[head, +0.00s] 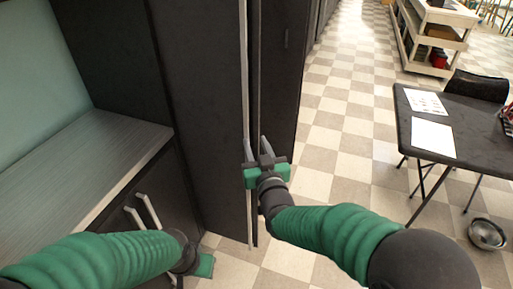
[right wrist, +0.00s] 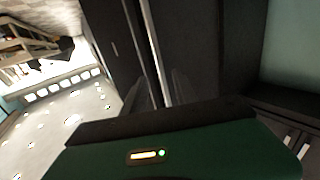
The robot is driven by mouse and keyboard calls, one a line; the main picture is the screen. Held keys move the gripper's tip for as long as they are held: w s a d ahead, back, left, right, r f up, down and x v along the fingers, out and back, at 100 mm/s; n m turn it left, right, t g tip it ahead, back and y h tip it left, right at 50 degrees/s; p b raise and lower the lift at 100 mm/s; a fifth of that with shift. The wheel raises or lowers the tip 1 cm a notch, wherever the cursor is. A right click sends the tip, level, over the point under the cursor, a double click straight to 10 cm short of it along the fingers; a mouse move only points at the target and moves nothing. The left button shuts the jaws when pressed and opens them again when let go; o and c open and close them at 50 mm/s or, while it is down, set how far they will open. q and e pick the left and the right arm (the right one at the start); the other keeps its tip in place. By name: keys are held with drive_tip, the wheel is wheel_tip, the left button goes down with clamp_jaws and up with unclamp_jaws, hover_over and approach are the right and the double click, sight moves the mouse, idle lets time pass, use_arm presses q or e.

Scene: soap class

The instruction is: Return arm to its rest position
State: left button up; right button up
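In the right wrist view the green gripper body (right wrist: 190,150) fills the bottom, with the dark cabinet and a pale handle strip (right wrist: 155,45) ahead. My left gripper (head: 203,265) is low at the left, by the lower cabinet; its fingers are mostly hidden, so its opening does not show.
A grey counter (head: 95,165) with lower cabinet handles (head: 148,210) is at the left. A black table (head: 465,145) with papers (head: 433,138) stands at the right, with a metal bowl (head: 487,234) on the floor. A shelf cart (head: 430,40) stands farther back. The checkered floor between is clear.

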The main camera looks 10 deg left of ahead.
use_arm(q)
drive_tip(key=shift+w+a+f, duration=0.1)
drive_tip(key=shift+w, duration=0.15)
use_arm(e)
drive_tip(key=shift+w+f, duration=0.15)
drive_tip(key=shift+w, duration=0.1)
